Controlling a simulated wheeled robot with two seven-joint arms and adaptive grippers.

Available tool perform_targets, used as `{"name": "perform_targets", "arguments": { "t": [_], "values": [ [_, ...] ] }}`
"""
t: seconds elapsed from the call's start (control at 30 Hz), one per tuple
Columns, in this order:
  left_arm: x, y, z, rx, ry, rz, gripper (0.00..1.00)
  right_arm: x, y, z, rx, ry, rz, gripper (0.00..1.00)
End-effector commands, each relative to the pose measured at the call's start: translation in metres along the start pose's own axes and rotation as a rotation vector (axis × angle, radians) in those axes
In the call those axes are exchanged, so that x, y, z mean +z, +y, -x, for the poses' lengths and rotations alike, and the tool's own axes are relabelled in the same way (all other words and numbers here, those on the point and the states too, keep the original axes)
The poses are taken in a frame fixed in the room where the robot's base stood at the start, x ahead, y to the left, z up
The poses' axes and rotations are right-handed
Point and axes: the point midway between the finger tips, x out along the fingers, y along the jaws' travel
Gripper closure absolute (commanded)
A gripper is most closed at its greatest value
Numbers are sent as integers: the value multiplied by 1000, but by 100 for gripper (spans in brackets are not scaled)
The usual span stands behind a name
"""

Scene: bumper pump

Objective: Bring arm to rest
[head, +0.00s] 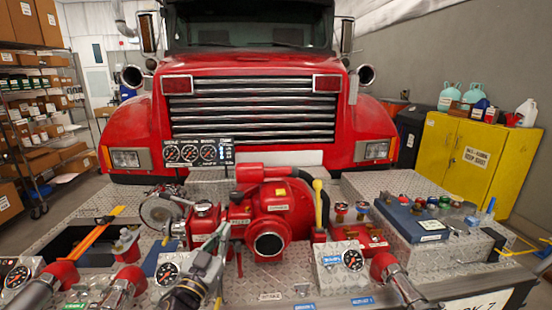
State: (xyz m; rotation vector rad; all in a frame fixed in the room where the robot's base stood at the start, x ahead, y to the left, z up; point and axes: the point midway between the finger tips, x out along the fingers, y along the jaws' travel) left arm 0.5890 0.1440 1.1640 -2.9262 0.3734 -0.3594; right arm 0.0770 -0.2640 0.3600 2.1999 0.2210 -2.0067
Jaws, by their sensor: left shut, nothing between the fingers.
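My left gripper (218,240) is low and left of the middle of the head view, over the diamond-plate bumper deck. It is shut and empty, with its grey fingers pointing up and away. It overlaps the left side of the red pump (270,217) in the picture; I cannot tell whether it touches it. My right gripper is not in view.
A yellow-knobbed lever (318,200) stands right of the pump. A gauge panel (197,153) rises behind it. A blue-topped box with several coloured knobs (420,215) is at right. The red truck (250,70) stands behind the deck, a yellow cabinet (470,160) beyond.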

Motion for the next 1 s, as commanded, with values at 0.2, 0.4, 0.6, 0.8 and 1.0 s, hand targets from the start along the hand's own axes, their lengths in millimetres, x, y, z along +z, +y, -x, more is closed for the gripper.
{"name": "perform_targets", "arguments": {
  "t": [0.2, 0.4, 0.6, 0.8, 1.0],
  "values": [
    [44, -20, 26, -125, -200, 40, 100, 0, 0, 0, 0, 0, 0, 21],
    [87, -30, 60, -200, -406, 64, 100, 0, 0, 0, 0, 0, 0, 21],
    [128, -31, 103, -236, -627, 88, 100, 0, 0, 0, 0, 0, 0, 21],
    [164, -23, 154, -230, -857, 110, 100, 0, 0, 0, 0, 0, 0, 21],
    [190, -6, 212, -182, -1085, 136, 100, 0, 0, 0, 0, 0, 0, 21]
  ]
}}
